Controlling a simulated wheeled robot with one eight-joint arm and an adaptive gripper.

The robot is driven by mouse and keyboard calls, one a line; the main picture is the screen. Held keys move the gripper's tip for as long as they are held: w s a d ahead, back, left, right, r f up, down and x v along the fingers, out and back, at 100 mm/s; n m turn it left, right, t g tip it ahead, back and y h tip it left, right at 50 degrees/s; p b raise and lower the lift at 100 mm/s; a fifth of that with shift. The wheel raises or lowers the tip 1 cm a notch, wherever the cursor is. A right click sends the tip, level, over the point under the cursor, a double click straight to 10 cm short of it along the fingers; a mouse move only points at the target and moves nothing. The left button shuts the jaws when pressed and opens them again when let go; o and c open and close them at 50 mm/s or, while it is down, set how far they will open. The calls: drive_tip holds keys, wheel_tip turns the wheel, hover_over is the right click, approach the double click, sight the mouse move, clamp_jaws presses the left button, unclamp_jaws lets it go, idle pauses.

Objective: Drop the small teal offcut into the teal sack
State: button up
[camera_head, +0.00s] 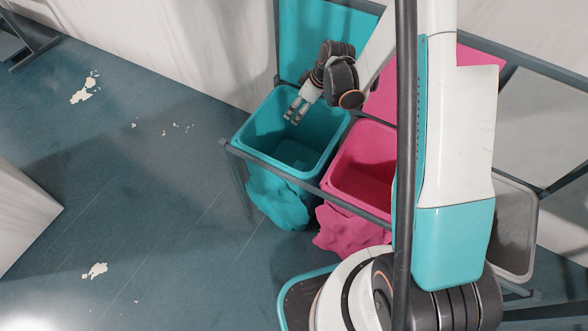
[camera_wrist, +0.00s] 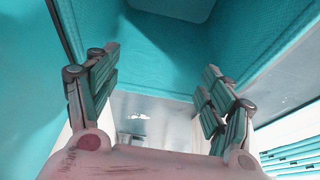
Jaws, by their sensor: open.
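The teal sack (camera_head: 277,202) hangs open-mouthed in a dark frame in the head view, left of a pink sack. My gripper (camera_head: 294,112) is over the sack's mouth, towards its back edge, with its fingers pointing down. In the wrist view my gripper (camera_wrist: 158,62) has its two fingers spread wide apart, with nothing held between them. Teal fabric (camera_wrist: 170,45) fills the upper part of that view. I cannot make out the small teal offcut in either view; the sack's bottom is not clearly seen.
The pink sack (camera_head: 362,175) stands right beside the teal one, and a grey bin (camera_head: 515,225) is further right. A teal panel (camera_head: 310,45) rises behind the teal sack. The floor (camera_head: 130,190) on the left is mostly clear, with white flakes.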

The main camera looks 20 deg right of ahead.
drive_tip(key=v, duration=1.2)
idle(0.4)
